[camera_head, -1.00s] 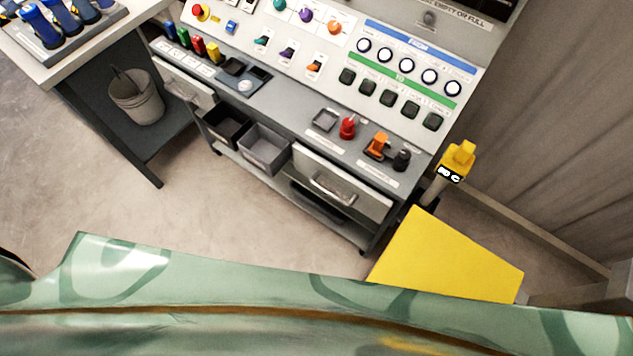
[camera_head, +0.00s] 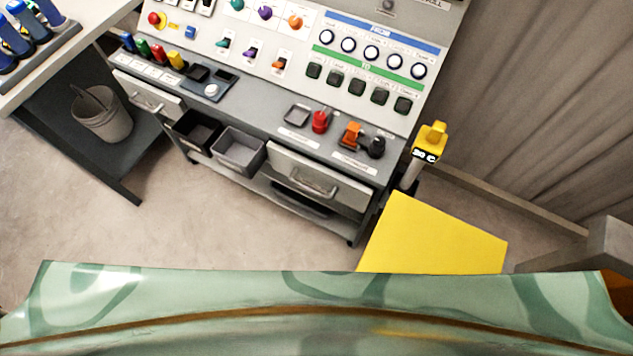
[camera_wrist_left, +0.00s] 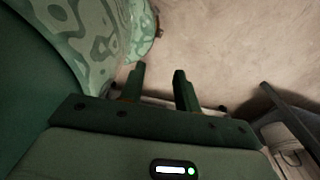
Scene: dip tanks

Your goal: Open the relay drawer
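The console bench has two light grey drawers with bar handles. One drawer (camera_head: 147,97) is at the left end and the other drawer (camera_head: 318,180) is at the right end. Both fronts look closed. Their labels are too small to read, so I cannot tell which is the relay drawer. My left gripper (camera_wrist_left: 158,78) is open in the left wrist view, its two dark green fingers apart with nothing between them and floor beyond. No gripper shows in the head view, and my right gripper is in neither view.
A black bin (camera_head: 197,131) and a grey bin (camera_head: 240,151) sit between the drawers. A bucket (camera_head: 103,115) is under the left table. Floor before the bench is clear.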

